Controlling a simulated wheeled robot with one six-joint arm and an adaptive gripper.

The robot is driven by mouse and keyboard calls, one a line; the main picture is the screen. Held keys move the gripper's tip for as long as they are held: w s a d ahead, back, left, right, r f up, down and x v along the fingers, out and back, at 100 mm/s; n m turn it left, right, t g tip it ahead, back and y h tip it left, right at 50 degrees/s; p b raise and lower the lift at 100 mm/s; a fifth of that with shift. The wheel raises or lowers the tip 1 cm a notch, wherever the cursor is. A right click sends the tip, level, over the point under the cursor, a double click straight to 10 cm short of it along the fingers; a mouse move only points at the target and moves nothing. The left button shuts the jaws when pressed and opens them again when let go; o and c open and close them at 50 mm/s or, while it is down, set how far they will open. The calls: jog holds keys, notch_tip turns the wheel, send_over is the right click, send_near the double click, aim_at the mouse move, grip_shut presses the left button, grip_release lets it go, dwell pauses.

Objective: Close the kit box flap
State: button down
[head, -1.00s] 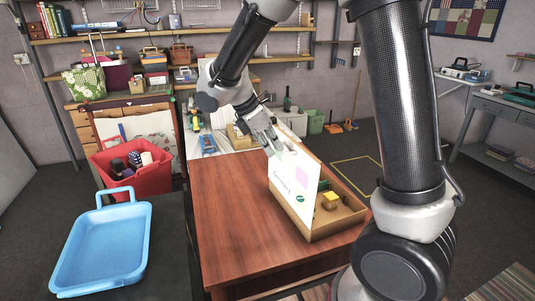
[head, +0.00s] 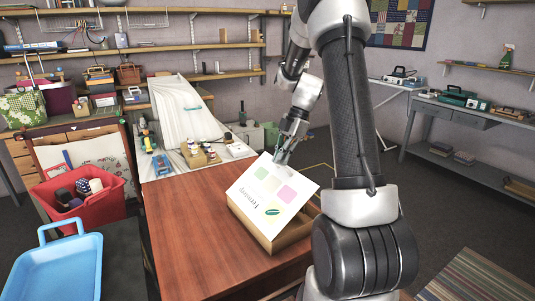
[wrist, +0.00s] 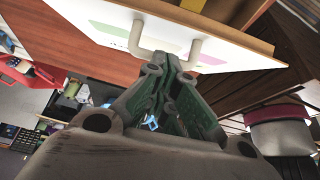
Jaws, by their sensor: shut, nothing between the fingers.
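The kit box (head: 246,222) is an open-topped tan box on the wooden table. Its white flap (head: 262,204), printed with coloured squares and a green leaf, leans over the box at a slant, its far edge raised. A gap shows the inside at the right. My gripper (head: 283,154) is at the flap's raised upper edge, shut and empty. In the wrist view my gripper's fingers (wrist: 162,75) are together beside a pale U-shaped handle (wrist: 192,56) on the flap (wrist: 240,55). Whether they touch it I cannot tell.
The wooden table (head: 190,235) is clear left of the box. A blue tray (head: 50,268) and a red basket (head: 112,204) stand at the left.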

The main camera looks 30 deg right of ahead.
aim_at(295, 173)
jog(key=d+f+y, duration=0.1)
jog(key=d+f, duration=0.6)
jog(key=f, duration=0.3)
jog(key=shift+w+f+y, duration=0.2)
jog(key=shift+w+y, duration=0.1)
jog(key=shift+d, duration=0.1)
jog(key=shift+r, duration=0.1)
